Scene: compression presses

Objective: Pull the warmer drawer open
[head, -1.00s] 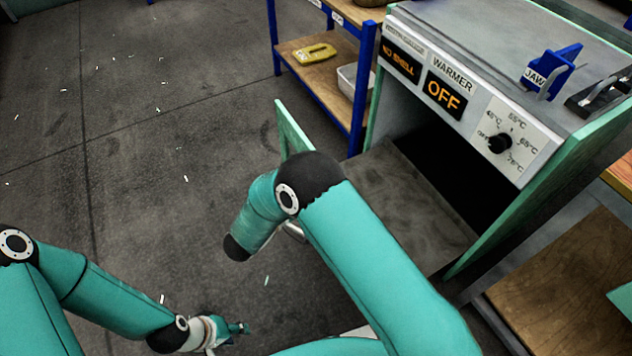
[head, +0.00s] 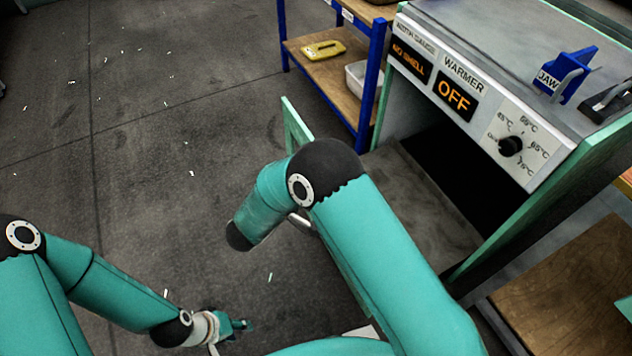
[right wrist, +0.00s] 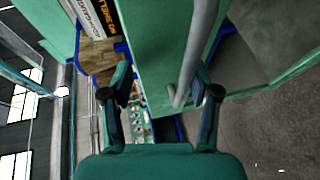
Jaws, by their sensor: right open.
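The warmer (head: 463,75) is a grey cabinet with a green side and a display reading OFF, at the upper right of the head view. Its drawer stands out from the opening, with a grey floor (head: 432,225) and a green front panel (head: 297,128). A grey bar handle (right wrist: 196,55) on the green panel shows in the right wrist view. My right gripper (right wrist: 163,108) is open, with the bar's end between its fingers, nearer the right one. In the head view my right arm hides this gripper and much of the front. My left gripper (head: 240,325) is low over the floor, holding nothing visible.
A blue-framed shelf (head: 372,85) with a yellow object (head: 322,49) and a white bin (head: 360,76) stands behind the drawer. A blue holder (head: 567,72) sits on the cabinet top. A wooden surface (head: 560,275) is at the lower right. The floor at left is open.

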